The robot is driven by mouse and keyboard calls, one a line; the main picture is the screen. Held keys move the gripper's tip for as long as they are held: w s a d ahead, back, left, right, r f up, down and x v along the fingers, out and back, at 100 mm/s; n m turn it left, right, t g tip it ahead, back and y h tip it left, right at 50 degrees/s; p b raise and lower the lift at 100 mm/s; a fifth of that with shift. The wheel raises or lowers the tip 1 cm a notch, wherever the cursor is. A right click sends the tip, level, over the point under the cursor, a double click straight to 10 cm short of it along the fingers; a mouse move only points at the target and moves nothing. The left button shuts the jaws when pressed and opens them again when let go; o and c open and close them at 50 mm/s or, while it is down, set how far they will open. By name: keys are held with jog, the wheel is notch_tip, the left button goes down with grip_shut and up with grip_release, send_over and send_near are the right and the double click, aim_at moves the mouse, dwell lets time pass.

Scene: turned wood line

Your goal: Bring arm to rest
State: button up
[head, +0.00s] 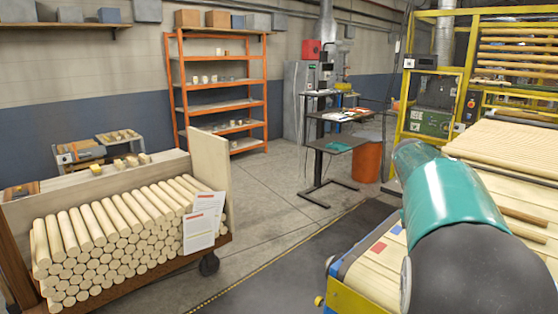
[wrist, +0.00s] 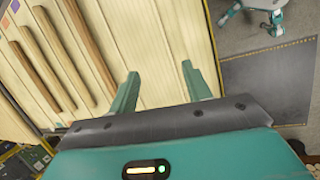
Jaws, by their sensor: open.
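My arm shows at the right of the head view as a teal and dark grey link over the wooden line; my gripper is hidden there. In the wrist view my gripper (wrist: 163,90) has its two teal fingers well apart, with nothing between them. It is above a pale plank surface (wrist: 150,45) near that surface's right edge. Several darker wood strips (wrist: 75,58) lie on the planks to the left of the fingers, apart from them.
A cart of turned rods (head: 120,235) stands at the left. An orange shelf (head: 217,90), a dark stand (head: 333,150) and an orange bin (head: 367,160) are behind. A yellow-framed machine (head: 432,90) is at the back right. The floor (head: 275,210) between is clear.

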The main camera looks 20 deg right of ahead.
jog(key=s+a+m+t+y, duration=0.1)
jog(key=s+a+t, duration=0.1)
jog(key=a, duration=0.8)
jog(key=s+a+m+t+y, duration=0.1)
jog(key=a+t, duration=0.1)
jog(key=a, duration=0.8)
jog(key=s+a+f+m+t+y, duration=0.1)
jog(key=s+a+f, duration=0.1)
jog(key=s+a, duration=0.2)
jog(key=s+a+f+t, duration=0.2)
jog(key=s+a, duration=0.3)
jog(key=a, duration=0.5)
jog(key=shift+s+a+f+m+t+y, duration=0.3)
jog(key=shift+a+f+m+y, duration=0.1)
jog(key=shift+f, duration=0.2)
